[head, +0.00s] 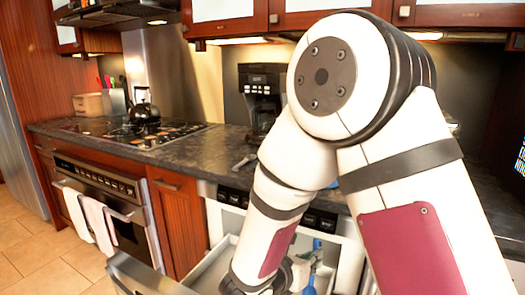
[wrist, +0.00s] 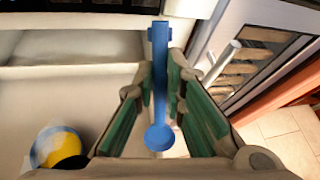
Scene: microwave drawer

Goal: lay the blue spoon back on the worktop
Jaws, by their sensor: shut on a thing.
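The blue spoon (wrist: 160,95) is between the two fingers of my gripper (wrist: 160,88), which is shut on it. In the wrist view its handle points up the picture and its round bowl is at the lower end. Parts of the blue spoon (head: 310,289) also show low in the head view, beside my arm. The gripper is over the open drawer (head: 212,266), below the worktop's front edge. The dark stone worktop (head: 185,153) runs along the wall behind. My arm hides part of the worktop and much of the drawer.
A black coffee maker (head: 262,95) and a small grey item (head: 244,162) are on the worktop. A kettle (head: 144,108) stands on the hob at left. Some worktop between hob and coffee maker is bare. A blue, yellow and white object (wrist: 58,148) lies in the drawer.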

